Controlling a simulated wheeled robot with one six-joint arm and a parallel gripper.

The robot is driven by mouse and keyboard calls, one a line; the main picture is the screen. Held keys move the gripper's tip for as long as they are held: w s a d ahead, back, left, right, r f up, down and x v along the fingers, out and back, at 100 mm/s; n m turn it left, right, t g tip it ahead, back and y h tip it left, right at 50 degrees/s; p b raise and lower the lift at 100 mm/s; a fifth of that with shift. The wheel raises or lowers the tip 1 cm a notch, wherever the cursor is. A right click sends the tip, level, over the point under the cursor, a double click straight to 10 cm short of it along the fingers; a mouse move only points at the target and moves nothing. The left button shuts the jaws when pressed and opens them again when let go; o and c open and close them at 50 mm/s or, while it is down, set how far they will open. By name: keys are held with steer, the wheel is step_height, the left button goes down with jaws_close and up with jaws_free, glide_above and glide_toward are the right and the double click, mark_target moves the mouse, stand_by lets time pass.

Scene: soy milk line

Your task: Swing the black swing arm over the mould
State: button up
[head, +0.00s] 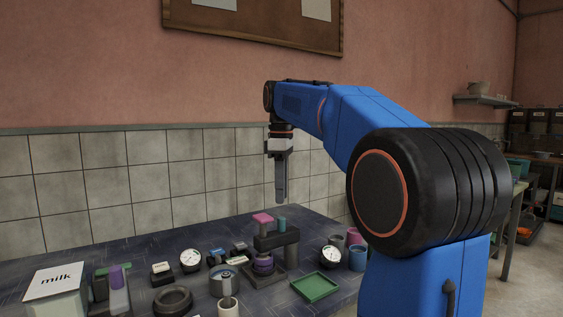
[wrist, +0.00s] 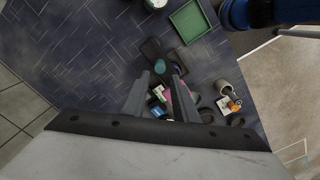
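The black swing arm (head: 277,239) is a thick dark bar on an upright post at the middle of the table. A teal knob (head: 282,225) stands up from it. A purple round piece on a dark base (head: 262,262) sits below the bar's left end; I cannot tell whether it is the mould. My gripper (head: 281,201) points down above the bar, clear of it. In the wrist view the two fingers are apart with nothing held, and the swing arm (wrist: 152,49) with its teal knob (wrist: 160,66) lies beyond the fingertips.
A pink-topped piece (head: 262,218) stands just behind the bar. A green tray (head: 316,288), a dial (head: 331,257) and several cups are to the right. Another dial (head: 190,260), a dark ring (head: 173,300) and a milk carton (head: 55,289) are to the left.

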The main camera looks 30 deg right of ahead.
step_height(320, 180, up, 9)
stand_by(0.3)
steer(key=shift+s+f, duration=0.1)
steer(key=shift+f, duration=0.05)
stand_by(0.4)
